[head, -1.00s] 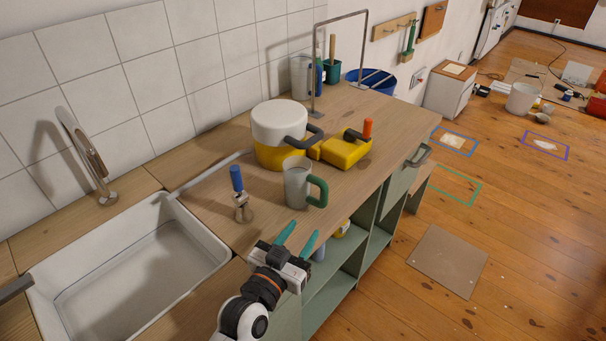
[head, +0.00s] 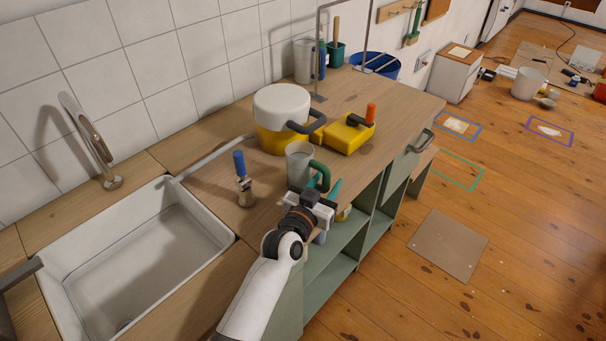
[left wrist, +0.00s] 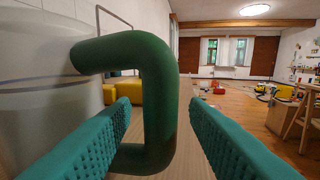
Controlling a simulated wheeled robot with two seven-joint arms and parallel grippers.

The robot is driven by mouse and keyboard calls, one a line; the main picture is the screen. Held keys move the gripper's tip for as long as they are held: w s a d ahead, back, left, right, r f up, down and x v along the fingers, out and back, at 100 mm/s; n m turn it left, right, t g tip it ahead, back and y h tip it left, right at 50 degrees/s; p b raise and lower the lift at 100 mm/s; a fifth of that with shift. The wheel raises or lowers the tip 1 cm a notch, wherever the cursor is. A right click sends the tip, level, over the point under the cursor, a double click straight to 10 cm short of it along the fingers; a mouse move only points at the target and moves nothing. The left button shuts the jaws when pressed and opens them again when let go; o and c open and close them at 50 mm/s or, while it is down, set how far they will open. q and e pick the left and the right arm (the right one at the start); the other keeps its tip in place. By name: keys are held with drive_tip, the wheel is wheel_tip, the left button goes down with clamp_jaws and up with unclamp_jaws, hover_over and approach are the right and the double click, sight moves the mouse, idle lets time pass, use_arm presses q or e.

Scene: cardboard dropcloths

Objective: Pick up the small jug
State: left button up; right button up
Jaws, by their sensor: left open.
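The small jug is a grey cup-shaped jug (head: 297,166) with a green handle. It stands upright on the wooden counter, in front of the yellow and white pot. My left gripper (head: 323,187) is at the handle side of the jug, its teal fingers open. In the left wrist view the green handle (left wrist: 158,85) stands upright between the two open fingers (left wrist: 160,110), with a gap on the right; I cannot tell whether the left finger touches it. The jug's pale body (left wrist: 45,75) fills the left of that view.
A blue-handled brush (head: 243,180) stands left of the jug. A yellow and white pot (head: 282,112) and a yellow block with an orange knob (head: 347,135) stand behind it. The white sink (head: 150,245) lies at the left. The counter's front edge is close to my gripper.

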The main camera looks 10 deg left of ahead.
use_arm(q)
drive_tip(key=shift+w+d, duration=0.1)
drive_tip(key=shift+w, duration=0.15)
drive_tip(key=shift+s, duration=0.1)
clamp_jaws()
drive_tip(key=shift+r, duration=0.3)
